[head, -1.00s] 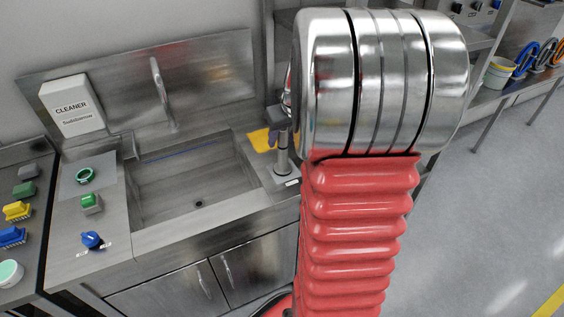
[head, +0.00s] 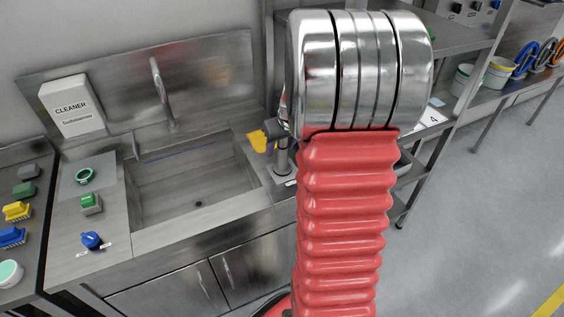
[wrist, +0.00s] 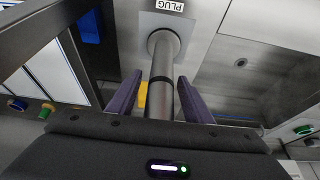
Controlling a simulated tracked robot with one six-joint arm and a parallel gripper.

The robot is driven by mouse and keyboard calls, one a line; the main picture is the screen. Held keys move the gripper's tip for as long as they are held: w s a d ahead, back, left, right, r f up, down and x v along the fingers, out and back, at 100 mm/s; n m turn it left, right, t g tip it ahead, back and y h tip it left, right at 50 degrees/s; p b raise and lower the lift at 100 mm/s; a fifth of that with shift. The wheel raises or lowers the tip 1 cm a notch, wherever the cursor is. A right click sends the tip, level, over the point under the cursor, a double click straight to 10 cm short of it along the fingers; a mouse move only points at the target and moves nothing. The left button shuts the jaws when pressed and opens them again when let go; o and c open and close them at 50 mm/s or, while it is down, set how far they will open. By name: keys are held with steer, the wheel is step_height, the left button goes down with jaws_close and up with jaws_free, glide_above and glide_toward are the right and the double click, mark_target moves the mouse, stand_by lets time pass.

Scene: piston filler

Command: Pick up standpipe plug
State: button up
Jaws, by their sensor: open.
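The standpipe plug (head: 282,158) is a grey upright tube with a round foot, standing on the steel deck at the right of the sink. In the wrist view the plug (wrist: 163,58) runs between the two purple fingers of my gripper (wrist: 160,82). The fingers are open, one on each side of the tube, with a visible gap at least near the tips. A "PLUG" label (wrist: 170,5) lies beside its foot. In the head view my gripper (head: 272,130) is at the tube's upper part, partly hidden by my arm.
The sink basin (head: 190,190) is left of the plug and empty. A yellow cloth (head: 257,141) lies close behind the tube. A steel shelf rack (head: 455,100) stands to the right. A green-topped item (head: 91,200) and a blue knob (head: 91,240) sit on the left counter.

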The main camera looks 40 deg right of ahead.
stand_by(0.3)
jaws_close()
stand_by(0.5)
stand_by(0.8)
